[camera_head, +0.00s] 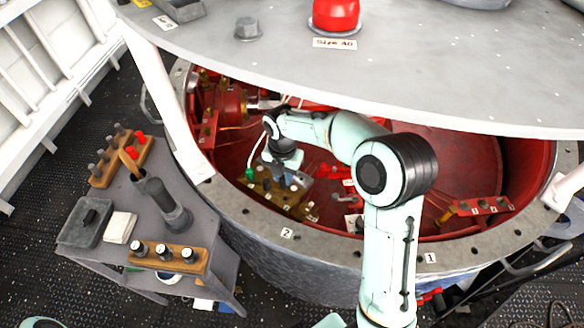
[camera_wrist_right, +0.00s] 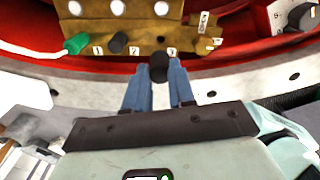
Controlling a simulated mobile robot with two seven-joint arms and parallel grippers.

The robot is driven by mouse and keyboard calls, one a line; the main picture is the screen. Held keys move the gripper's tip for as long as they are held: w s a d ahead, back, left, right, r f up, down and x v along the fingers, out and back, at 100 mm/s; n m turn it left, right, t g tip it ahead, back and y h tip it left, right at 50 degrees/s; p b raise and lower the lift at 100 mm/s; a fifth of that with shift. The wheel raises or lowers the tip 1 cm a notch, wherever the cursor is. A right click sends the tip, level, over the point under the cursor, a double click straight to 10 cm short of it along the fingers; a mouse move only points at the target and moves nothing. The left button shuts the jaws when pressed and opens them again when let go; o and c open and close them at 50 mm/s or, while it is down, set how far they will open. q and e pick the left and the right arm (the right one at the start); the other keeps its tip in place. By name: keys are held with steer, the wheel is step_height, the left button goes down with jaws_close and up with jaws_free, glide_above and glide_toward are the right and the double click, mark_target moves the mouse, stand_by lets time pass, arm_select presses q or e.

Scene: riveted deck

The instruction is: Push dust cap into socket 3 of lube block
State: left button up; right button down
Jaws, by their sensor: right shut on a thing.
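The lube block (camera_wrist_right: 200,38) is a brass-coloured block with numbered sockets, across the top of the wrist view; in the head view it is inside the red-lined drum (camera_head: 265,187). A green plug (camera_wrist_right: 76,43) on a white hose is beside label 1. A black cap (camera_wrist_right: 118,43) sits between labels 1 and 2. My right gripper (camera_wrist_right: 160,80) is shut on a dark dust cap (camera_wrist_right: 158,66), just in front of the block near label 3. I cannot tell whether this cap touches the block. The head view shows this gripper (camera_head: 285,178) over the block.
The drum's grey riveted rim (camera_head: 300,240) curves around the work area, with a grey cover (camera_head: 400,70) above. A grey cart (camera_head: 205,235) at left carries a wooden rack (camera_head: 185,260) of caps and a dark cylindrical tool (camera_head: 165,205). Red fittings (camera_head: 330,171) lie right of the block.

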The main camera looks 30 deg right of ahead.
mark_target(284, 185)
steer(key=shift+s+f+b, duration=0.1)
steer(key=shift+f+b, duration=1.4)
steer(key=shift+f, duration=1.1)
arm_select(q)
steer(key=f, duration=0.1)
steer(key=s+f, duration=0.2)
steer(key=f, duration=0.1)
steer(key=shift+s, duration=0.25)
steer(key=shift+s+f+b, duration=0.25)
steer(key=shift+f+b, duration=0.25)
steer(key=shift+f, duration=0.05)
arm_select(e)
steer(key=shift+f, duration=1.05)
steer(key=c, duration=0.9)
jaws_free()
steer(key=shift+o, duration=0.2)
